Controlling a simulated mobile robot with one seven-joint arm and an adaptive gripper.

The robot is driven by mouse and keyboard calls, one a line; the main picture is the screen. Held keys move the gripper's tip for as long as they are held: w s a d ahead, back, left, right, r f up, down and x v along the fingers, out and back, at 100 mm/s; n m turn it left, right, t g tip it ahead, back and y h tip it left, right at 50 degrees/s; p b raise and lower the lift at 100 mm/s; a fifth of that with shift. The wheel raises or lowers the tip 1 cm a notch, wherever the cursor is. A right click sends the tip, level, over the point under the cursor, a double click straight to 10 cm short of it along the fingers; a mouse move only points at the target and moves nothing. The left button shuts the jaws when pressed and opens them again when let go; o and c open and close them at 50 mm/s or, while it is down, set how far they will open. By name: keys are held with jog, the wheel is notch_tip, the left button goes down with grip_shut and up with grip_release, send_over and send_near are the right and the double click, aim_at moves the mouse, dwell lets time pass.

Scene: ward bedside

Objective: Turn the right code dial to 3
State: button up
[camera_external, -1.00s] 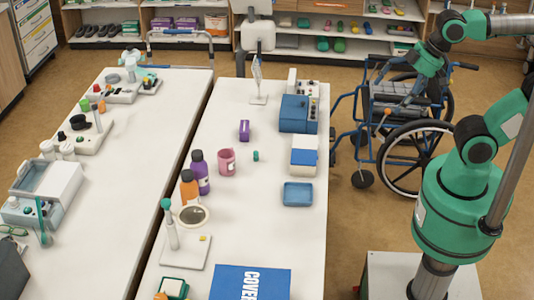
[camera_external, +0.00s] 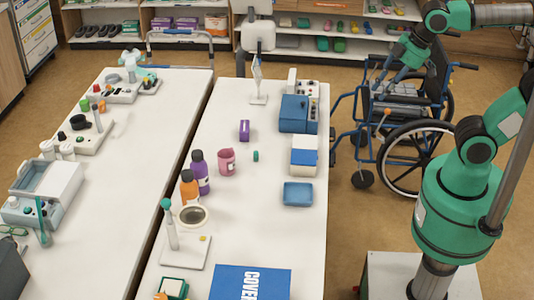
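A blue box (camera_external: 294,113) stands near the right edge of the near table, toward its far end. A grey panel with several small knobs (camera_external: 312,90) is beside and behind it. The code dials are too small to tell apart, so I cannot tell the right dial or its setting. My gripper (camera_external: 382,76) hangs at the end of the green arm, right of the table and in front of the wheelchair. It is apart from the box and panel. Its fingers are small and dark against the chair, so their opening cannot be made out.
A wheelchair (camera_external: 400,165) stands right of the table. A white box with a blue band (camera_external: 304,157) and a blue tray (camera_external: 297,194) lie nearer along the table edge. A pink mug (camera_external: 227,160), bottles (camera_external: 200,172) and a purple box (camera_external: 244,130) stand further left.

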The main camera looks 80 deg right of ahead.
jog(key=w+d+n+g, duration=0.2)
jog(key=w+d+n, duration=0.3)
jog(key=w+d, duration=0.7)
jog(key=n+g+b, duration=0.1)
jog(key=n+g, duration=0.2)
jog(key=n, duration=0.9)
send_over(313, 107)
notch_tip(313, 107, down, 26)
jog(key=shift+d, duration=0.35)
jog(key=shift+s+f, duration=0.1)
notch_tip(313, 107, down, 13)
jog(key=b, duration=0.2)
jog(key=shift+f+b, duration=0.2)
jog(key=shift+b, duration=0.15)
jog(key=shift+c, duration=0.3)
